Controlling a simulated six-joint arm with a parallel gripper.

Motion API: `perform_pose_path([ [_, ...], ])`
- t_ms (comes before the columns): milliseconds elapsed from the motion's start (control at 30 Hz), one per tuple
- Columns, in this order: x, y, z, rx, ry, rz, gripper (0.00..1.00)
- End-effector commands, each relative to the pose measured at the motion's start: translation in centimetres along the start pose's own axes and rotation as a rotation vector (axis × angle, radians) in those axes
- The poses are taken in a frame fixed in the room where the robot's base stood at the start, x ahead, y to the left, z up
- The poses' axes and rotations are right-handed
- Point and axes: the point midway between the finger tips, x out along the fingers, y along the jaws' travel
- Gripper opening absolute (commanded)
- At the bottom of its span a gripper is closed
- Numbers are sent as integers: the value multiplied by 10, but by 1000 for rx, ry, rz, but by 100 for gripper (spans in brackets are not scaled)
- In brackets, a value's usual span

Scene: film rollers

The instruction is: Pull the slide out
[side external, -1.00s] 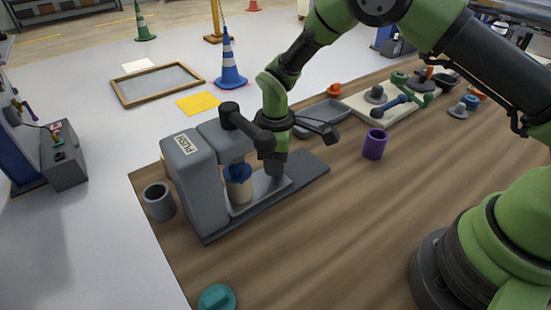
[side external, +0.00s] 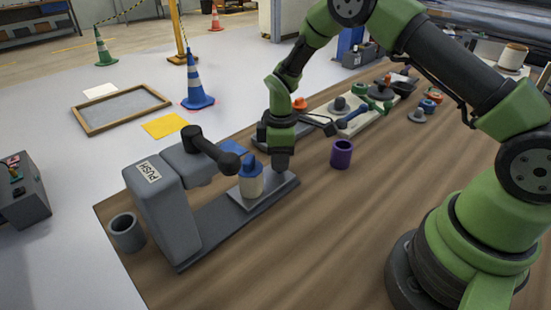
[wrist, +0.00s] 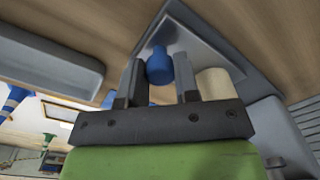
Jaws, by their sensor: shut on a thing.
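The grey press (side external: 165,200) with a "PUSH" label and a black lever stands at the left of the wooden table. Its flat grey slide (side external: 268,200) lies on the base rail, drawn out to the right of the press head. A cream roller (side external: 251,184) with a blue top (side external: 250,164) stands upright on the slide, clear of the head. My gripper (side external: 281,162) is low over the slide, right of the roller. In the wrist view, a blue knob (wrist: 159,66) sits between my two fingers; the roller (wrist: 213,84) is just right of them. The exact finger contact is hidden.
A grey cup (side external: 127,233) stands left of the press. A purple cup (side external: 341,154) stands to the right of my gripper. A grey tray (wrist: 50,58) lies nearby. A cream board (side external: 362,120) with several parts is behind. The front table is clear.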

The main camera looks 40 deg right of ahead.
Motion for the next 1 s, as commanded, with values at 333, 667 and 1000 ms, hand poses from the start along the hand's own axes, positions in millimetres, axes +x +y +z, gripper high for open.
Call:
perform_pose_path([
  [333, 0, 4, 3, -1, -3, 7, 55],
  [667, -26, 4, 2, -1, 1, 10, 55],
  [1000, -88, 4, 2, -1, 0, 10, 55],
])
